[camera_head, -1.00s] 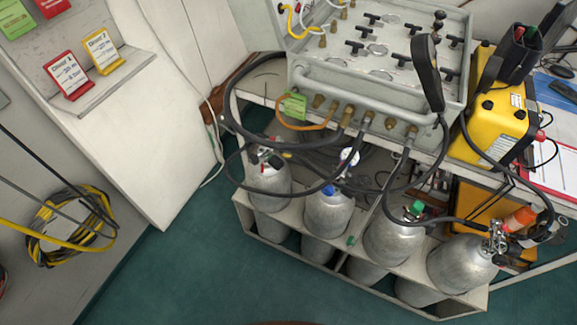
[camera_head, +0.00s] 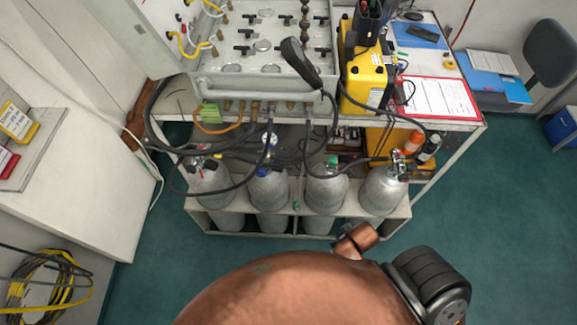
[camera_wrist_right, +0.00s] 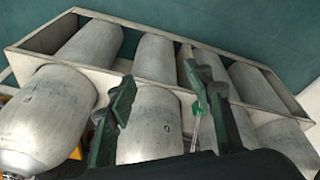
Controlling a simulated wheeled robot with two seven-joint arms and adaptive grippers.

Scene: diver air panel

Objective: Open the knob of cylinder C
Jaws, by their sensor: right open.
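Four grey gas cylinders stand in a row in the rack below the panel in the head view. The first (camera_head: 210,178) has a red knob, the second (camera_head: 268,190) a blue one (camera_head: 263,171), the third (camera_head: 326,192) a green one (camera_head: 332,161). The fourth (camera_head: 383,192) carries a metal valve with a hose. No letters are readable, so I cannot tell which is C. My right gripper (camera_wrist_right: 163,88) is open and empty in the right wrist view, with a cylinder body (camera_wrist_right: 150,122) behind its fingers. No knob shows between them. My left gripper is not in view.
The rack's rim (camera_head: 225,233) encloses the cylinders. Black hoses (camera_head: 160,125) loop over them from the panel (camera_head: 262,42). A yellow case (camera_head: 364,75) and clipboard (camera_head: 440,98) sit at right. A small green-ended rod (camera_wrist_right: 197,115) shows near the right finger. Green floor (camera_head: 480,220) is clear.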

